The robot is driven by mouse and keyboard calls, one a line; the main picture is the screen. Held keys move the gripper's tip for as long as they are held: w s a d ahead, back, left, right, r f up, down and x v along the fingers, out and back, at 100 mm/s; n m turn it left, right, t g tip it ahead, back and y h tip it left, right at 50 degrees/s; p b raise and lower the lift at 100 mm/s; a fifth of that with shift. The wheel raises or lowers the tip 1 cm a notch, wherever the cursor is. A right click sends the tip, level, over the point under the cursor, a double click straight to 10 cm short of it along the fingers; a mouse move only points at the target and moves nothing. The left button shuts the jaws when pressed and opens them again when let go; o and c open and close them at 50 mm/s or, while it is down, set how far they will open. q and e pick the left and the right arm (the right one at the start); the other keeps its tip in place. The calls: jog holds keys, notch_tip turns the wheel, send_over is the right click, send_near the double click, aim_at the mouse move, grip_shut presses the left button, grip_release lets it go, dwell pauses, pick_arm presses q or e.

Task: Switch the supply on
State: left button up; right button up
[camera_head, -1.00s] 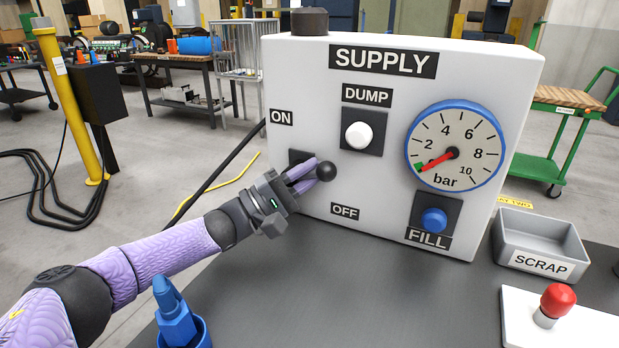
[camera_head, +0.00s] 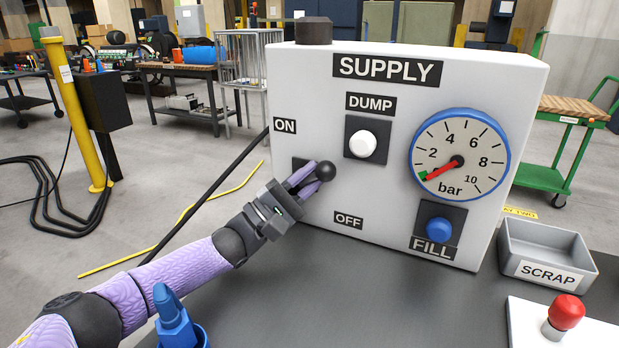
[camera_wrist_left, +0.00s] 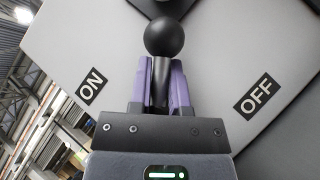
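The white supply box (camera_head: 390,85) stands on the dark bench. Its lever, with a black ball knob (camera_head: 325,171), sticks out between the ON label (camera_head: 285,125) above and the OFF label (camera_head: 348,220) below. My left gripper (camera_head: 308,179) has its purple fingers around the lever's stem, just behind the knob. In the left wrist view, the stem (camera_wrist_left: 161,75) lies between the fingers, which appear to press on both sides. The lever's slot is partly hidden by the gripper. The gauge (camera_head: 459,153) needle points near its low, green end. My right gripper is out of view.
On the box are a white DUMP button (camera_head: 363,144) and a blue FILL button (camera_head: 439,229). A grey SCRAP tray (camera_head: 545,243) and a red button (camera_head: 566,312) are at the right. A blue pointed object (camera_head: 172,312) stands near my left arm.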

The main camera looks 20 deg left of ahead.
pick_arm(q)
jog(key=o, duration=0.4)
jog(key=shift+c, duration=0.2)
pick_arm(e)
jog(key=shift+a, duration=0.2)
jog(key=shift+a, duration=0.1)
pick_arm(q)
jog(key=shift+s+a+f, duration=0.15)
jog(key=shift+s+a, duration=0.05)
jog(key=shift+a, duration=0.05)
jog(key=s+a+f+p, duration=0.1)
jog(key=s+a+p, duration=0.3)
jog(key=s+a, duration=0.5)
jog(key=shift+s+a+f, duration=0.15)
jog(key=shift+s+a, duration=0.15)
jog(key=shift+a, duration=0.3)
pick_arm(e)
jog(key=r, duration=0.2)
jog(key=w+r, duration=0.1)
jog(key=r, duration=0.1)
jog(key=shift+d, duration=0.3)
